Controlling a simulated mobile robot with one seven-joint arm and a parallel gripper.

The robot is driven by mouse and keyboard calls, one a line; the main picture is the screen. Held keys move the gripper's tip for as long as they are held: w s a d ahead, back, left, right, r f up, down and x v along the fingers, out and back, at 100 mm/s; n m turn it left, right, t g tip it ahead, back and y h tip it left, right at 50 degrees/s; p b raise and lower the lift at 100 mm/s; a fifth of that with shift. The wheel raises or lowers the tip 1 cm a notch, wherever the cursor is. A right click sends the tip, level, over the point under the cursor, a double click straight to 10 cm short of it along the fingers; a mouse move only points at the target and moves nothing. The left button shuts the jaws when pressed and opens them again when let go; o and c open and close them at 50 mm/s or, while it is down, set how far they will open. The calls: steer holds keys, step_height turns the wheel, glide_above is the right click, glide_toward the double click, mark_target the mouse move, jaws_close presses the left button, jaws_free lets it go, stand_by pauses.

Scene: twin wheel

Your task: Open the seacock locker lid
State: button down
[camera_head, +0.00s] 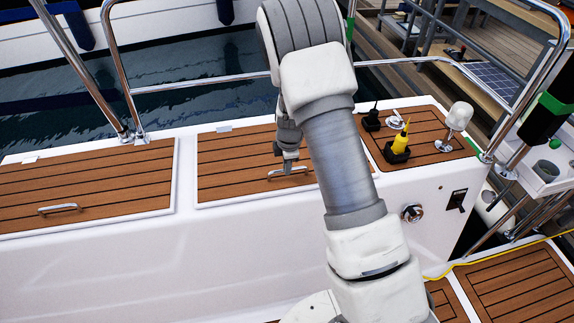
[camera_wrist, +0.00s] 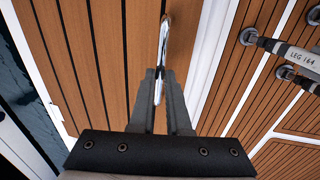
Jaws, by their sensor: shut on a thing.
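A teak-slatted locker lid (camera_head: 230,155) with a white edge lies flat and closed in the middle of the white bench in the head view. Its slats also show in the wrist view (camera_wrist: 105,60). A metal bar handle (camera_head: 302,171) sits near its front edge. The handle runs up from between my fingertips in the wrist view (camera_wrist: 165,30). My gripper (camera_head: 289,163) reaches down to the lid and is shut on the handle. In the wrist view its two grey fingers (camera_wrist: 160,80) close around the handle's near end. My arm hides the lid's right part in the head view.
Another closed teak lid (camera_head: 90,180) with its own handle (camera_head: 60,208) is at left. At right, a yellow-and-black device (camera_head: 400,140) and a white lamp (camera_head: 459,117) stand on a smaller teak panel. A metal rail (camera_head: 205,82) runs behind the bench, before water.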

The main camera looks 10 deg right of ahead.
steer(key=w+r+p, duration=0.3)
steer(key=r, duration=0.3)
steer(key=w+r+g+p, duration=0.1)
steer(key=w+r+p, duration=0.2)
steer(key=r, duration=0.3)
steer(key=shift+r+p, duration=0.35)
steer(key=c, duration=0.9)
jaws_free()
steer(key=shift+w+f, duration=0.1)
steer(key=shift+f, duration=0.1)
steer(key=r, duration=0.5)
steer(key=s+r+p, duration=0.1)
steer(key=r, duration=0.5)
steer(key=r+p, duration=0.1)
steer(key=r, duration=0.5)
steer(key=shift+s+r, duration=0.15)
steer(key=shift+s, duration=0.15)
